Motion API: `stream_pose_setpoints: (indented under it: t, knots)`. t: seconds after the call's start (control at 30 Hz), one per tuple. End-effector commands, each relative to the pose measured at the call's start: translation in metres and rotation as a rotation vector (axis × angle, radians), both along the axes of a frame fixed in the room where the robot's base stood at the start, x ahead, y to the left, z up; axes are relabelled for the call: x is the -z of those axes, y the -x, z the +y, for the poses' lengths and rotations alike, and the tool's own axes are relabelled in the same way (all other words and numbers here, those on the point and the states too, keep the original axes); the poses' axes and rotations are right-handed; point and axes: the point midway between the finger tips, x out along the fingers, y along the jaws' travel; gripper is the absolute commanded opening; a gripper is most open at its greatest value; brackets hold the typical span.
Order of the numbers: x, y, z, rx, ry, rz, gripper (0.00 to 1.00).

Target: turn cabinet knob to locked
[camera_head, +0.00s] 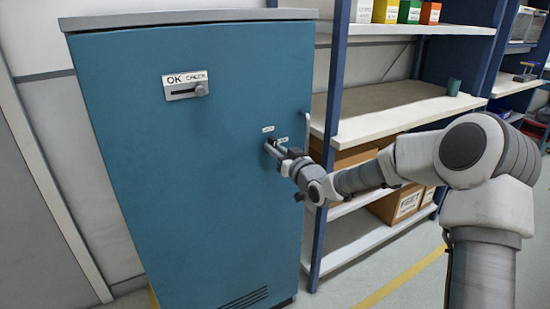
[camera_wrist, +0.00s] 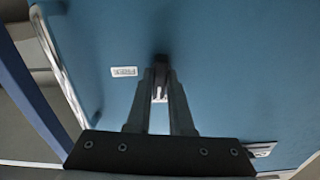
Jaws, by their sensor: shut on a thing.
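The teal cabinet (camera_head: 180,190) stands upright at the left of the head view, and its door (camera_wrist: 240,70) fills most of the wrist view. The knob (camera_wrist: 159,93) is a small dark and light piece on the door, seen between my fingertips. My gripper (camera_head: 271,147) reaches the door at its right side, below the handle's upper level. In the wrist view my gripper (camera_wrist: 160,85) is shut on the knob. Small white labels (camera_head: 268,129) sit beside the knob; one label (camera_wrist: 124,71) shows in the wrist view. Their text is too small to read.
A slider plate marked OK and CHECK (camera_head: 186,84) is on the upper door. A vertical handle (camera_head: 307,130) runs along the door's right edge. A shelf rack (camera_head: 400,112) with boxes (camera_head: 408,205) stands close to the right. Open floor (camera_head: 400,270) lies in front.

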Motion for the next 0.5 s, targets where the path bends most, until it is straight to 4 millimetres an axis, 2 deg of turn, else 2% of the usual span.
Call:
stream_pose_setpoints:
  t: [0.5]
  knots:
    - [0.0003, -0.0001, 0.0001, 0.0, 0.107, -0.071, 0.0]
